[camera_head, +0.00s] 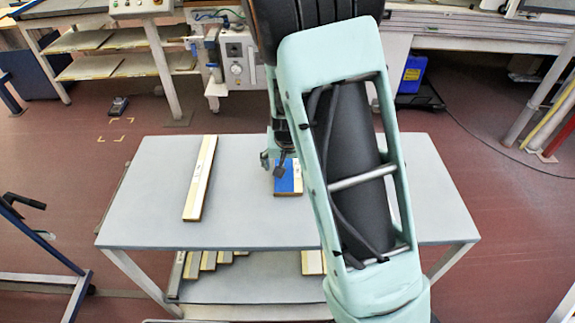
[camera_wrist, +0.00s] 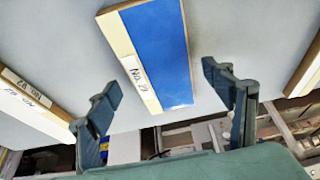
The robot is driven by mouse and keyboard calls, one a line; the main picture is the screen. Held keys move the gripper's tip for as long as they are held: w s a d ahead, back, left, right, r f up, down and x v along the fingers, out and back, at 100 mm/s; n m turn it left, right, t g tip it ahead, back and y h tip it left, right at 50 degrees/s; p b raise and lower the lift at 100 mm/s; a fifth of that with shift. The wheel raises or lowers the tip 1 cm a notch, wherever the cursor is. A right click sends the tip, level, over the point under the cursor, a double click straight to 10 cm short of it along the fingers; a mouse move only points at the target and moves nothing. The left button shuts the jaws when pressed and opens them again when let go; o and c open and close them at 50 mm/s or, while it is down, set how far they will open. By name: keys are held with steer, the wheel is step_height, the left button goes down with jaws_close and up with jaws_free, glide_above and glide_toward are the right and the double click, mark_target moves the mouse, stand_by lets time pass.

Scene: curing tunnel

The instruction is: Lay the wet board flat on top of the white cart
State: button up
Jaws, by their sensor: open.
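A blue-faced board (camera_head: 287,180) with a cream edge lies flat on a pale grey-white tabletop (camera_head: 250,225), which looks like the white cart. In the wrist view the blue board (camera_wrist: 158,52) shows a handwritten number label on its cream strip. Whether its face is wet cannot be seen. My gripper (camera_head: 279,163) is at the board's far end in the head view, partly hidden by my arm. In the wrist view my gripper (camera_wrist: 162,82) is open and empty, its fingers apart on either side of the board's near end. Contact cannot be told.
A long cream board (camera_head: 200,178) lies on the tabletop's left part. Another labelled board (camera_wrist: 35,105) shows at the wrist view's left. Several boards (camera_head: 208,261) lie on the lower shelf. A metal frame (camera_head: 40,280) stands left; a machine bench (camera_head: 238,62) stands behind. The tabletop's front is clear.

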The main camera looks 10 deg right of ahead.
steer(key=p+v, duration=0.2)
steer(key=v, duration=0.8)
steer(key=shift+s+r, duration=0.2)
steer(key=shift+r, duration=0.1)
steer(key=shift+a, duration=0.15)
